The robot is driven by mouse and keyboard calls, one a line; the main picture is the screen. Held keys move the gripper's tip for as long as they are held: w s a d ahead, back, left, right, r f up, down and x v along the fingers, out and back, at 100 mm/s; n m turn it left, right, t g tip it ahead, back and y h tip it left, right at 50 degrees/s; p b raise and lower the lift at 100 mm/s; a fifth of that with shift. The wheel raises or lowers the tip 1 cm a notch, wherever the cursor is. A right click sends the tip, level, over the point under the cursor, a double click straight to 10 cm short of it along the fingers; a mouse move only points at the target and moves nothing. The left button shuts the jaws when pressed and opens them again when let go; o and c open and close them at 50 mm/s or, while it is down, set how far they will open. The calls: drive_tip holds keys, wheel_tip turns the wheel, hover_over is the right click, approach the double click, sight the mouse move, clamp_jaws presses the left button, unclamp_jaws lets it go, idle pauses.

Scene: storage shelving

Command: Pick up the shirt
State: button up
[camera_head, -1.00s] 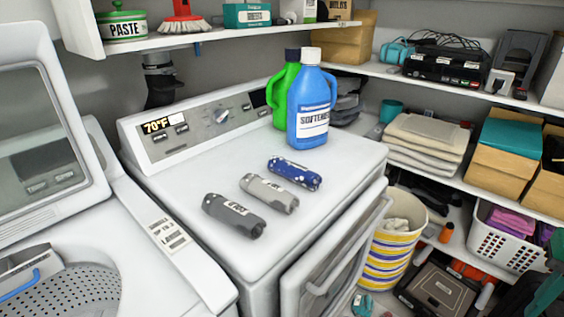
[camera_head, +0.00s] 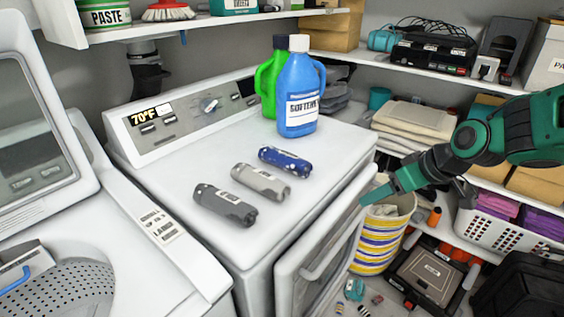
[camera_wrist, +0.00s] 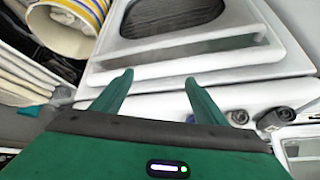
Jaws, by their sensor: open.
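No single thing is plainly a shirt. Pale folded cloths (camera_head: 415,122) lie stacked on the middle shelf at the right. Purple and pink folded cloth (camera_head: 497,205) lies in a white basket (camera_head: 500,232) below. Whitish cloth shows inside a striped bin (camera_head: 368,258) beside the dryer, partly hidden by my arm. My gripper (camera_head: 366,199) is at the dryer's right front edge, above and left of the bin. In the wrist view my gripper (camera_wrist: 158,82) has its two fingers apart with nothing between them, against the dryer's white door.
The dryer top (camera_head: 200,165) carries dark grey (camera_head: 224,205), light grey (camera_head: 260,184) and blue (camera_head: 284,161) cylinders. Blue (camera_head: 298,95) and green (camera_head: 267,95) bottles stand at its back. The dryer door (camera_head: 318,255) stands ajar. Shelves crowd the right side; dark boxes stand low there.

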sight(284, 159)
drive_tip(key=w+a+r+n+y, duration=0.1)
drive_tip(key=w+a+y, duration=0.1)
drive_tip(key=a, duration=0.3)
drive_tip(key=w+a+r+n+t+y, duration=0.1)
drive_tip(key=w+a+r+n+y, duration=0.1)
drive_tip(key=a, duration=0.4)
drive_tip(key=w+a+r+n+t+y, duration=0.1)
drive_tip(key=w+a+r+y, duration=0.1)
drive_tip(key=a, duration=0.3)
drive_tip(key=shift+w+a+n, duration=0.25)
drive_tip(key=shift+w+n, duration=0.15)
drive_tip(key=x, duration=0.4)
drive_tip(key=shift+w+a, duration=0.15)
drive_tip(key=shift+a, duration=0.2)
drive_tip(key=shift+w+r+x, duration=0.1)
drive_tip(key=shift+w+x, duration=0.05)
drive_tip(key=shift+x, duration=1.4)
drive_tip(key=shift+w+r+x, duration=0.15)
drive_tip(key=shift+x, duration=1.4)
drive_tip(key=shift+d, duration=0.1)
drive_tip(key=shift+c, duration=0.4)
drive_tip(key=c, duration=1.2)
drive_tip(key=shift+o, duration=0.2)
